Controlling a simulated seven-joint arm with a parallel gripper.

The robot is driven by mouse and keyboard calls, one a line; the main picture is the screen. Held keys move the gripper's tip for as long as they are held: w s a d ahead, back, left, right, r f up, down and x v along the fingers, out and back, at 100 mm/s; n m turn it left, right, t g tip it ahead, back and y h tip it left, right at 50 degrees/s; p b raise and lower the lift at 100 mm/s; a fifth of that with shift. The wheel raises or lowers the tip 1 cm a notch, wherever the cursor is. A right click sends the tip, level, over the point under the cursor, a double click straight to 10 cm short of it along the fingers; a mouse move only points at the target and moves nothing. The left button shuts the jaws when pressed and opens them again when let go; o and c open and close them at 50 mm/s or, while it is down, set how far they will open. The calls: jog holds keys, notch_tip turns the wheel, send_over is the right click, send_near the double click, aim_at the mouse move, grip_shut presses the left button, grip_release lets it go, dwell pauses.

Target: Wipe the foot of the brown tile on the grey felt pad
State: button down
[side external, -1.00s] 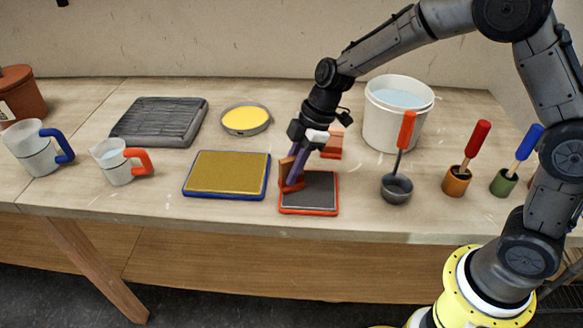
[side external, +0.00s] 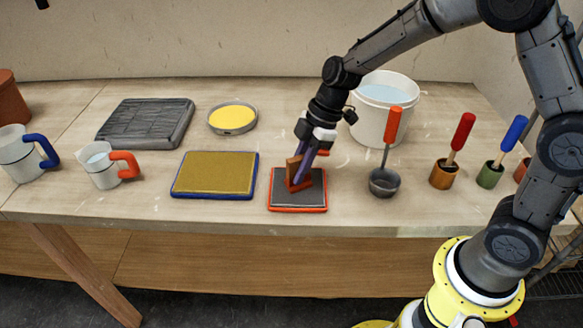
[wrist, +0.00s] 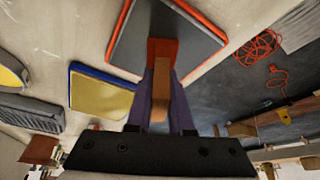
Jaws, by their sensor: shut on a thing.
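The brown tile (side external: 293,174) is upright in my gripper (side external: 302,165), over the left-middle part of the grey felt pad (side external: 305,200), which has an orange-red rim. Its foot appears to rest on the pad, though exact contact is hard to tell. In the wrist view the tile (wrist: 161,48) has an orange-brown foot face and a paler upright part between the purple fingers of my gripper (wrist: 160,95). The pad (wrist: 150,30) lies beyond it, dark grey, at the top. My gripper is shut on the tile.
A blue-rimmed yellow pad (side external: 215,173) lies just left. A grey ladle cup (side external: 384,184) with an orange handle stands close right. A white bucket (side external: 376,130) stands behind. A yellow dish (side external: 232,118), a ribbed grey tray (side external: 145,123) and jugs (side external: 103,168) are further left.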

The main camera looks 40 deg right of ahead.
jog(key=shift+s+d, duration=1.4)
jog(key=shift+w+a+f, duration=0.15)
jog(key=shift+w+a, duration=2.6)
jog(key=shift+a, duration=0.1)
jog(key=shift+s+d, duration=1.35)
jog(key=shift+d, duration=0.15)
jog(key=shift+s, duration=0.1)
jog(key=shift+s+d, duration=1.3)
jog(key=shift+d, duration=0.05)
jog(key=shift+w+a, duration=2.8)
jog(key=shift+a, duration=0.05)
jog(key=shift+s+d, duration=2.8)
jog(key=shift+d, duration=0.05)
jog(key=shift+w+a+f, duration=0.1)
jog(key=shift+w+a, duration=1.7)
jog(key=shift+a, duration=0.05)
jog(key=shift+w+a, duration=1)
